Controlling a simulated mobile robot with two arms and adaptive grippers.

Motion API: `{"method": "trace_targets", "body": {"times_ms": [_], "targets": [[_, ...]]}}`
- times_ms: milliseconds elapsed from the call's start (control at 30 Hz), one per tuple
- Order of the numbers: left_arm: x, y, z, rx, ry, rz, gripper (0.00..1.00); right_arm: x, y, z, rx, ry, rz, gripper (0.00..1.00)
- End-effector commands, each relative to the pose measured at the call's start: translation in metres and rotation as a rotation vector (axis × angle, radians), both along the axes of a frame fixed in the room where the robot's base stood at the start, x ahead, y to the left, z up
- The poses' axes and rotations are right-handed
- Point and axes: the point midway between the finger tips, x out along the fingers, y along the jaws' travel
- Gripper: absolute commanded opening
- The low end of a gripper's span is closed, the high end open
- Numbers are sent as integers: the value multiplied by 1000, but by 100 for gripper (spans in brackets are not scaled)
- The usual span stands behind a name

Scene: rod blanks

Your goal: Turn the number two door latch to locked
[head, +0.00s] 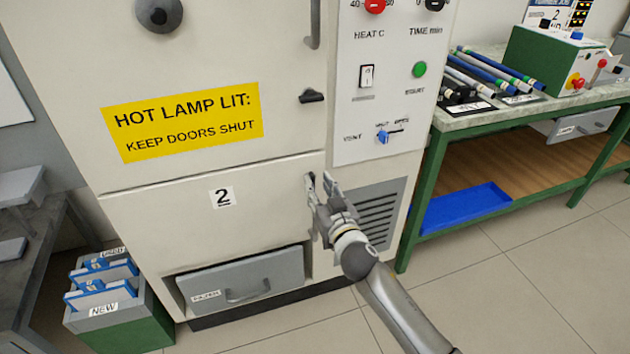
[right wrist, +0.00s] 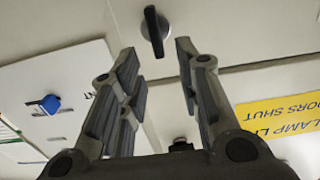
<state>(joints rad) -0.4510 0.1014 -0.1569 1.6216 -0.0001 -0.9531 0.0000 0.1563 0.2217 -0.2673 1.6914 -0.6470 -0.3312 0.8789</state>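The number two door (head: 150,225) is the lower cream door of the cabinet, marked with a "2" label, and it looks shut. Its black latch (right wrist: 155,30) shows in the right wrist view, its bar close to upright in that picture. In the head view my right gripper hides most or all of this latch. My right gripper (head: 321,182) is at the door's right edge, and it also shows in the right wrist view (right wrist: 155,50). Its fingers are open, with the latch just beyond and between the tips, apparently untouched. My left gripper is not in view.
The upper door's black latch (head: 311,96) lies level, above my right gripper. The control panel (head: 350,112) with a blue selector (head: 383,137) is close on the right. A grey drawer (head: 240,282) is below; a green bench (head: 435,150) stands further right.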

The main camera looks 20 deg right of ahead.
Motion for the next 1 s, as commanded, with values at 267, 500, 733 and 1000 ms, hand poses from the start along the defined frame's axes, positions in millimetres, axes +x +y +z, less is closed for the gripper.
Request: {"method": "trace_targets", "body": {"times_ms": [267, 500, 733, 1000], "targets": [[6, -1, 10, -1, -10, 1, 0, 29, 1, 0, -1, 0, 0, 31], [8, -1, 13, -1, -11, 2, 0, 34, 1, 0, 0, 1, 0, 31], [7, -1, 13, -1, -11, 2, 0, 34, 1, 0, 0, 1, 0, 20], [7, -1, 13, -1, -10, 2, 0, 33, 1, 0, 0, 1, 0, 0]]}}
